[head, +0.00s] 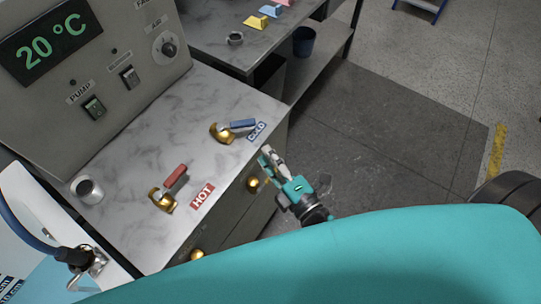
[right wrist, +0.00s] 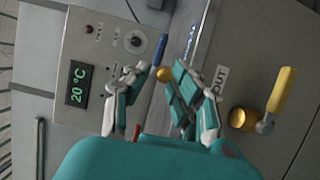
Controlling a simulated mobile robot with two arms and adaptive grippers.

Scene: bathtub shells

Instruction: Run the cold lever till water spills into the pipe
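The cold lever (head: 243,124) is a blue handle on a brass ball valve (head: 221,133), beside a COLD label (head: 257,131) near the counter's right edge. My right gripper (head: 268,157) is just off the counter's right edge, below the COLD label, apart from the lever. Its fingers are spread and empty in the right wrist view (right wrist: 157,80). My left gripper is not in view. No water shows, and I cannot tell which opening is the pipe.
A red hot lever (head: 176,176) with a brass valve stands nearer on the marble counter (head: 150,135). A grey ringed opening (head: 87,190) is at left. A control box (head: 120,60) reads 20 °C. A yellow lever (right wrist: 282,90) by an OUT label shows in the right wrist view.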

